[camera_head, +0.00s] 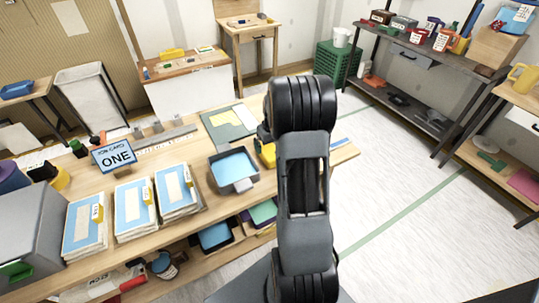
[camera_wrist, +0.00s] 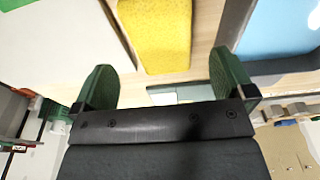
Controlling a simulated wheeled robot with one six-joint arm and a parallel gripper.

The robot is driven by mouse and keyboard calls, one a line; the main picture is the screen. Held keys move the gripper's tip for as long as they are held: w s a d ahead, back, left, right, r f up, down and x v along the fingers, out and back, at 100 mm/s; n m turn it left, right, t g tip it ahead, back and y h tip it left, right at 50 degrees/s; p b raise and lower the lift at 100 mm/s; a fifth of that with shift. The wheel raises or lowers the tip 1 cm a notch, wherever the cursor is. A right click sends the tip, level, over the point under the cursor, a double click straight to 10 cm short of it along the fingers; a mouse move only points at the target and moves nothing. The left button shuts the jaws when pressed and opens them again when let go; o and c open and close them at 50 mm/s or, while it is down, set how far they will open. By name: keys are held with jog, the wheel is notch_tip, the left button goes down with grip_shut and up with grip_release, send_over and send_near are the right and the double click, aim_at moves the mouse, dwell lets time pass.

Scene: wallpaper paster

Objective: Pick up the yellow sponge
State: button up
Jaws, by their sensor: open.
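The yellow sponge (camera_wrist: 158,34) lies on the wooden tabletop in the wrist view, cut off by the top edge. My gripper (camera_wrist: 162,80) is open and empty, with its two green fingers apart. The sponge shows just beyond the fingertips, roughly centred between them; I cannot tell the height gap. In the head view a yellow piece that seems to be the sponge (camera_head: 267,154) sits on the table beside the blue tray, partly hidden by my arm.
The blue-lined tray (camera_wrist: 285,30) is close on the sponge's right in the wrist view, and a pale flat board (camera_wrist: 60,40) is on its left. On the table are booklets (camera_head: 133,207) and a blue card sign (camera_head: 115,154). Open floor (camera_head: 400,200) is at right.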

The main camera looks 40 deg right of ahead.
aim_at(269, 150)
jog(key=shift+w+f, duration=0.2)
jog(key=shift+f, duration=1.1)
jog(key=shift+w+f, duration=0.2)
jog(key=shift+f, duration=1.05)
jog(key=shift+c, duration=0.3)
jog(key=c, duration=0.9)
jog(key=shift+r, duration=0.15)
jog(key=shift+c, duration=0.2)
jog(key=shift+r, duration=0.2)
jog(key=r, duration=0.3)
jog(key=shift+s+a+r, duration=0.2)
jog(key=shift+s, duration=0.1)
jog(key=s+r, duration=0.1)
jog(key=s+a+r, duration=0.1)
jog(key=r, duration=0.1)
jog(key=s+a+r, duration=0.1)
jog(key=s+r, duration=0.1)
jog(key=shift+a+r, duration=0.1)
jog(key=shift+r, duration=0.05)
jog(key=s+a+r, duration=0.3)
jog(key=s+a, duration=0.1)
jog(key=s, duration=0.3)
jog(key=shift+s+a+r, duration=0.2)
jog(key=shift+s+r, duration=0.1)
jog(key=shift+s, duration=0.05)
